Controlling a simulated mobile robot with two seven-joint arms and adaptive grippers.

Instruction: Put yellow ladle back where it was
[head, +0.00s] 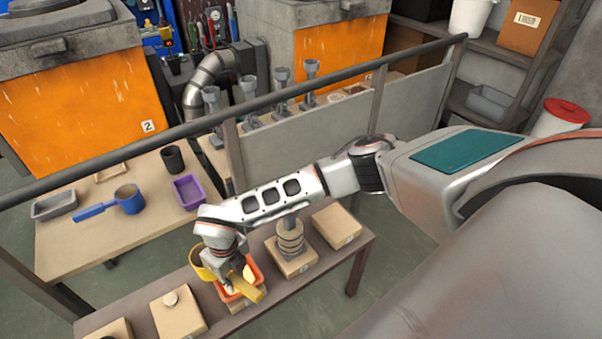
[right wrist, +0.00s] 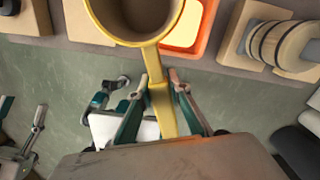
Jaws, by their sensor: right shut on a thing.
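The yellow ladle shows its cup (head: 203,266) and its flat handle (head: 248,287) in the head view. My right gripper (head: 238,274) is shut on the handle, above the front bench. In the right wrist view the ladle's round cup (right wrist: 140,18) lies beyond my fingers (right wrist: 160,85), which hold the handle between them. The cup looks empty and its opening faces the wrist camera. An orange tray (head: 258,272) is just beside and below the ladle, partly hidden by my gripper. My left gripper is outside the head view; a partly cut-off gripper-like part shows at lower left in the wrist view.
The front bench (head: 240,323) holds several wooden blocks, one with a stack of rings (head: 290,238). The left table (head: 75,245) carries a blue ladle (head: 128,200), a purple tray (head: 188,190), a grey tray (head: 54,205) and a black cup (head: 173,158). A dark rail (head: 330,86) runs behind my arm.

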